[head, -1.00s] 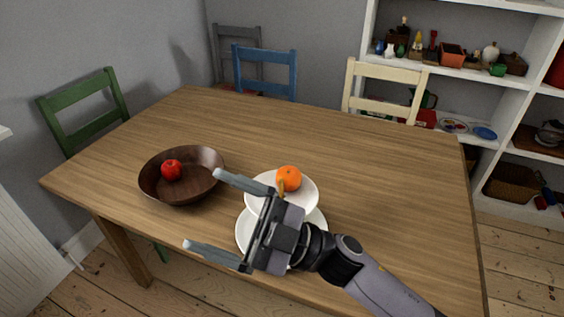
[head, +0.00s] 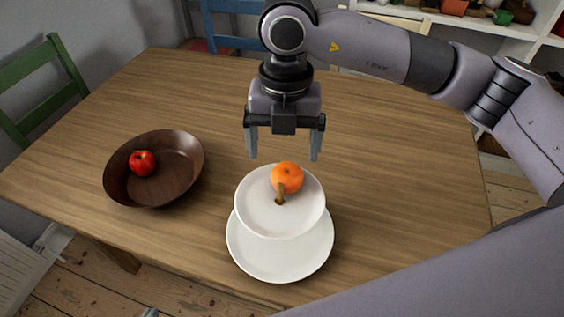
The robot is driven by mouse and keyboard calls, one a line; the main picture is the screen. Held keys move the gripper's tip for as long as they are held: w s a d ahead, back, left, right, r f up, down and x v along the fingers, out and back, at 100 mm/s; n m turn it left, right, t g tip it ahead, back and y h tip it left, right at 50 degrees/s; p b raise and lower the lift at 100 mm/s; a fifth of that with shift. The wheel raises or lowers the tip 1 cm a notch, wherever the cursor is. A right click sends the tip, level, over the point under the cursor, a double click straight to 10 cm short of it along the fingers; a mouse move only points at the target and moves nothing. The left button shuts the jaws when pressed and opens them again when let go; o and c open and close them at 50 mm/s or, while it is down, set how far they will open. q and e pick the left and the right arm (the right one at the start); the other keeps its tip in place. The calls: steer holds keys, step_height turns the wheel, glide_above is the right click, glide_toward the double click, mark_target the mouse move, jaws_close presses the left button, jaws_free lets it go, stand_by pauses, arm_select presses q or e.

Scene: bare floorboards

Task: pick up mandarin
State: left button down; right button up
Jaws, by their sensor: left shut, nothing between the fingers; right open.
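The mandarin (head: 287,177) is orange and sits on the upper white dish (head: 262,218), toward its back. My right gripper (head: 284,150) is open and empty, fingers pointing down, behind and above the mandarin, with one fingertip to either side. It appears apart from the fruit. Only a small grey tip of my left gripper (head: 150,313) shows at the bottom edge; it is shut and far from the mandarin.
A larger white plate (head: 285,262) lies beneath the upper dish. A brown bowl (head: 181,174) with a red apple (head: 142,163) stands to the left on the wooden table (head: 400,200). Chairs and a shelf (head: 440,16) are behind. The table's right side is clear.

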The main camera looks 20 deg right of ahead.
mark_target(287, 170)
steer(key=shift+w+d+f, duration=0.15)
steer(key=shift+w+d, duration=0.05)
steer(key=shift+d, duration=0.1)
steer(key=shift+f, duration=0.4)
steer(key=f, duration=0.1)
steer(key=f+p, duration=0.1)
steer(key=f, duration=0.2)
steer(key=shift+s+d+f+p, duration=0.1)
steer(key=shift+s+f+p, duration=0.2)
steer(key=shift+s, duration=0.05)
steer(key=shift+f, duration=0.55)
steer(key=c, duration=1.2)
